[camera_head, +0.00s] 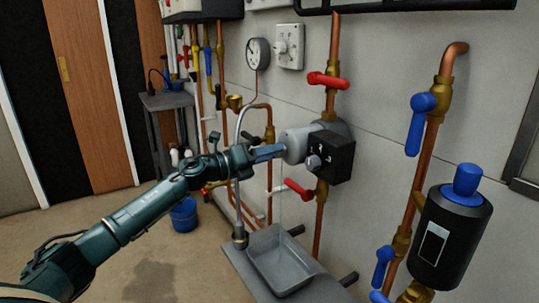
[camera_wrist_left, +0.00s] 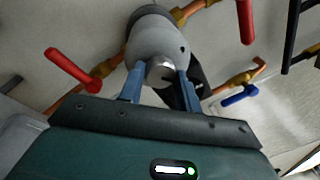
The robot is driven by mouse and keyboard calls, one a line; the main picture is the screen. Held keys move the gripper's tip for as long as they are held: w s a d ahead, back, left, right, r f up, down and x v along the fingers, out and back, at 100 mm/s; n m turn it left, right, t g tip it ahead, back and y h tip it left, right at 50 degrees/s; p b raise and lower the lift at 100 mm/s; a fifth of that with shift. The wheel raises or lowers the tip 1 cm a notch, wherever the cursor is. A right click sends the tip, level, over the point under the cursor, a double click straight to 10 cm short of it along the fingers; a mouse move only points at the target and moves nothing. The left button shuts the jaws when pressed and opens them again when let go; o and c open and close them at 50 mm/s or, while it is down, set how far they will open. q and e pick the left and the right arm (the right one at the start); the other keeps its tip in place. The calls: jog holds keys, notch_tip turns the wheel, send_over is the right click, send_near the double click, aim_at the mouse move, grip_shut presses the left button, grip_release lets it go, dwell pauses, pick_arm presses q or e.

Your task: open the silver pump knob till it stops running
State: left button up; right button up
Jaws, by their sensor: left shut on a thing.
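The pump is a grey cylinder (camera_head: 298,145) with a black box (camera_head: 335,157) beside it, set on a copper pipe. My left gripper (camera_head: 283,151) reaches its front end from the left. In the left wrist view, the two blue fingers (camera_wrist_left: 160,82) are shut on the small silver knob (camera_wrist_left: 161,69) in the middle of the pump's grey face (camera_wrist_left: 158,40). The fingers hide the knob's sides, and its turn angle cannot be told. A thin pale line, like a water stream, drops from below the pump's front towards the grey tray (camera_head: 255,281). My right gripper is not in view.
Red levers (camera_head: 327,80) and (camera_head: 299,188) sit above and below the pump. A blue lever (camera_head: 419,124) and a black cylinder with a blue cap (camera_head: 452,240) are at right. A gauge (camera_head: 258,53) is above. A blue bucket (camera_head: 184,215) stands on the floor.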

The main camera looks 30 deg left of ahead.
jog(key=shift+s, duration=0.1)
pick_arm(q)
jog(key=o, duration=1)
jog(key=shift+c, duration=0.2)
jog(key=r+b+v, duration=0.1)
jog(key=b+v, duration=0.1)
jog(key=v, duration=1.1)
jog(key=shift+f+b, duration=0.4)
jog(key=shift+f, duration=0.1)
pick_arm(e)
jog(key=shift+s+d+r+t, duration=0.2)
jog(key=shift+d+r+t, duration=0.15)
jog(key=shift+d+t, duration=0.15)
pick_arm(q)
jog(key=shift+s, duration=0.1)
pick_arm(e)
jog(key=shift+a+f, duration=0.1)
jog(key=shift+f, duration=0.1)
